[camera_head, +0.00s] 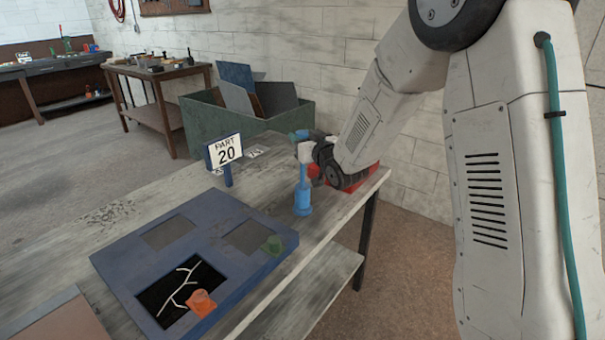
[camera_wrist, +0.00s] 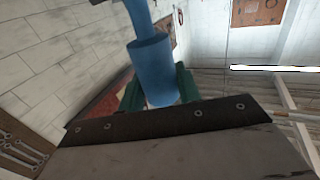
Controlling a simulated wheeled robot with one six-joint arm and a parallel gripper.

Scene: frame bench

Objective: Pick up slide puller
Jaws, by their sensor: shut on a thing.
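The slide puller, a blue tool with a thick round body and a narrower neck, shows in the head view (camera_head: 303,196) over the bench's far right part and in the wrist view (camera_wrist: 152,65). My gripper (camera_wrist: 158,90) is shut on it, with dark green fingers on both sides of the thick body. In the head view my wrist reaches in from the right and the fingers are hard to make out. I cannot tell whether the tool's lower end touches the bench top.
A red object (camera_head: 362,178) is beside my wrist. A green bin (camera_head: 205,128) stands behind the bench.

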